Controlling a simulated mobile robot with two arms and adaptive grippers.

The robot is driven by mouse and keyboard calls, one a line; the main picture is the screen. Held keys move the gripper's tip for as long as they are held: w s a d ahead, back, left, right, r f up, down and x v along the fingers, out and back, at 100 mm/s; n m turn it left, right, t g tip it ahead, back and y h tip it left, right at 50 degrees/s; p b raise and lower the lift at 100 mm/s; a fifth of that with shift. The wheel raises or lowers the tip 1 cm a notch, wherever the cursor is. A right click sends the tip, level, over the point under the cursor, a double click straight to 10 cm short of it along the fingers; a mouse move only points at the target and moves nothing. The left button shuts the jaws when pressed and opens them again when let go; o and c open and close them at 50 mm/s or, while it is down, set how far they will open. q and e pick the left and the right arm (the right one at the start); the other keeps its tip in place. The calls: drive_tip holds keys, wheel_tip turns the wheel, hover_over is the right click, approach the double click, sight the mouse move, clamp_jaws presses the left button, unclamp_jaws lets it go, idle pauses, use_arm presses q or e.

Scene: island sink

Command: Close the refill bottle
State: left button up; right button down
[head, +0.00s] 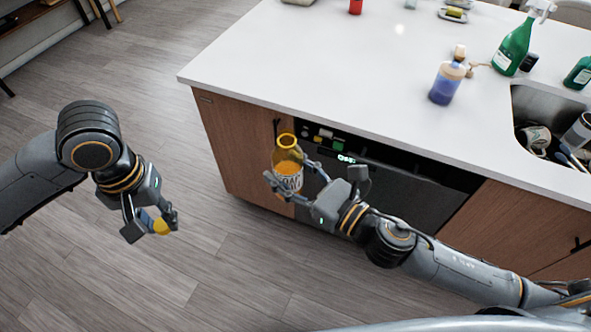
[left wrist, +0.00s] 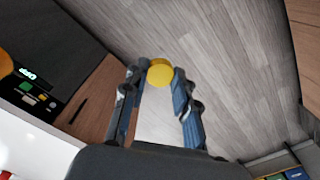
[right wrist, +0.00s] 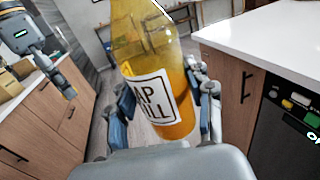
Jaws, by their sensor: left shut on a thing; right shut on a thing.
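The refill bottle (head: 288,172) is clear amber with a white label and stands upright, its open mouth up, in front of the island. My right gripper (head: 284,190) is shut on its lower body, and the bottle fills the middle of the right wrist view (right wrist: 155,75). The yellow cap (left wrist: 160,73) is held between the fingertips of my left gripper (left wrist: 158,76). In the head view the cap (head: 161,226) and my left gripper (head: 165,222) are over the floor, left of the bottle and apart from it.
The white island counter (head: 300,60) is behind the bottle, above a dark dishwasher (head: 400,190). A blue soap bottle (head: 446,84) and a green spray bottle (head: 513,48) stand on it near the sink (head: 540,103). Between the two grippers there is open space over the wooden floor (head: 225,200).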

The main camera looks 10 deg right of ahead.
idle(0.3)
use_arm(q)
drive_tip(key=w+d+r+m, duration=0.1)
drive_tip(key=w+d+r, duration=0.25)
drive_tip(key=d, duration=0.25)
drive_tip(key=w+d+r, duration=0.2)
drive_tip(key=d+r, duration=0.3)
drive_tip(key=d, duration=0.1)
wheel_tip(320, 180, up, 12)
hover_over(287, 134)
drive_tip(key=shift+f, duration=2.05)
drive_tip(key=shift+f, duration=0.85)
drive_tip(key=shift+f, duration=0.6)
